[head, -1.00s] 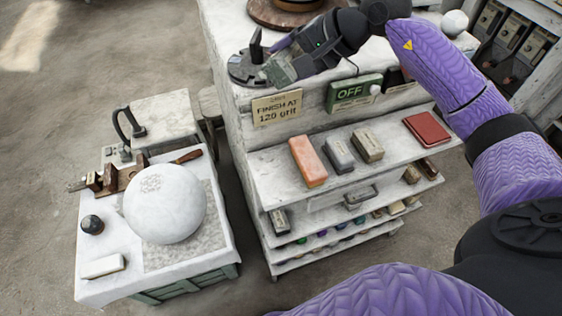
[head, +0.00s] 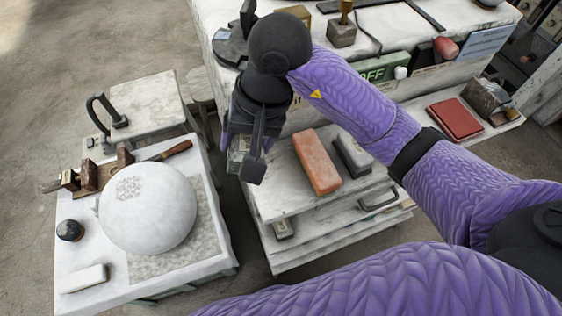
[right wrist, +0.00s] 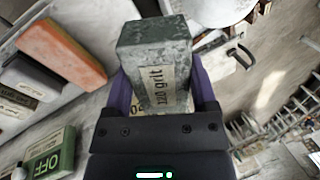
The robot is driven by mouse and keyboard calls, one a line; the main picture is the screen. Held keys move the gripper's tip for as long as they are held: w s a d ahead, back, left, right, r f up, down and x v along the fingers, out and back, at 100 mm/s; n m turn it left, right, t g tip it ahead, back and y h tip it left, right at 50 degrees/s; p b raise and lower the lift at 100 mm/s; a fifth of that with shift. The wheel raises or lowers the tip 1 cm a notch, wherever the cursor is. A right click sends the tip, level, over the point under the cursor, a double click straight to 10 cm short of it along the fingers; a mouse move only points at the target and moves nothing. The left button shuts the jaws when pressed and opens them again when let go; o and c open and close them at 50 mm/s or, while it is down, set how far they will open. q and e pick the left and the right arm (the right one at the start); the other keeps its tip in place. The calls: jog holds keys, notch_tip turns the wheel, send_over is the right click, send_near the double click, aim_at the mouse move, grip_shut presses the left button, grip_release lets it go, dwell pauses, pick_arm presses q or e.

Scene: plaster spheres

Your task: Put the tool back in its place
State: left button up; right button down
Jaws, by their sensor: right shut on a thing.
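My right gripper (head: 243,150) is shut on a grey-green block with a "120 grit" label (right wrist: 158,62). The block stands out from between the fingers in the right wrist view; in the head view only a small part of it (head: 236,162) shows beside the dark fingers. The gripper is in front of the cabinet, near the left end of its top shelf (head: 280,200). On that shelf are an orange block (head: 318,160), a grey block (head: 352,155) and a red block (head: 455,118). I cannot tell the height of the held block over the shelf. My left gripper is out of view.
A large white sphere (head: 148,208) sits on the low table at left, with a dark ball (head: 70,230) and a white block (head: 84,278). A green OFF switch box (head: 375,70) is on the cabinet front. Bare shelf surface shows left of the orange block.

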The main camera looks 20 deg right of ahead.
aim_at(276, 186)
jog(key=n+p, duration=0.1)
jog(key=f+n+h+p, duration=0.1)
jog(key=p, duration=0.1)
jog(key=shift+s+a+g+h, duration=0.2)
jog(key=shift+s+g+h, duration=0.05)
jog(key=shift+g+h, duration=0.05)
jog(key=shift+n+h, duration=0.6)
jog(key=shift+h, duration=0.2)
jog(key=d+f, duration=0.1)
jog(key=f, duration=0.3)
jog(key=d+f+p, duration=0.1)
jog(key=d+f, duration=0.1)
jog(key=f, duration=0.2)
jog(key=d+f, duration=0.1)
jog(key=f, duration=0.3)
jog(key=shift+d+f, duration=0.2)
jog(key=shift+d, duration=0.05)
jog(key=shift+f, duration=0.1)
grip_release()
jog(key=shift+p, duration=0.3)
notch_tip(276, 186, up, 12)
jog(key=shift+p, duration=0.45)
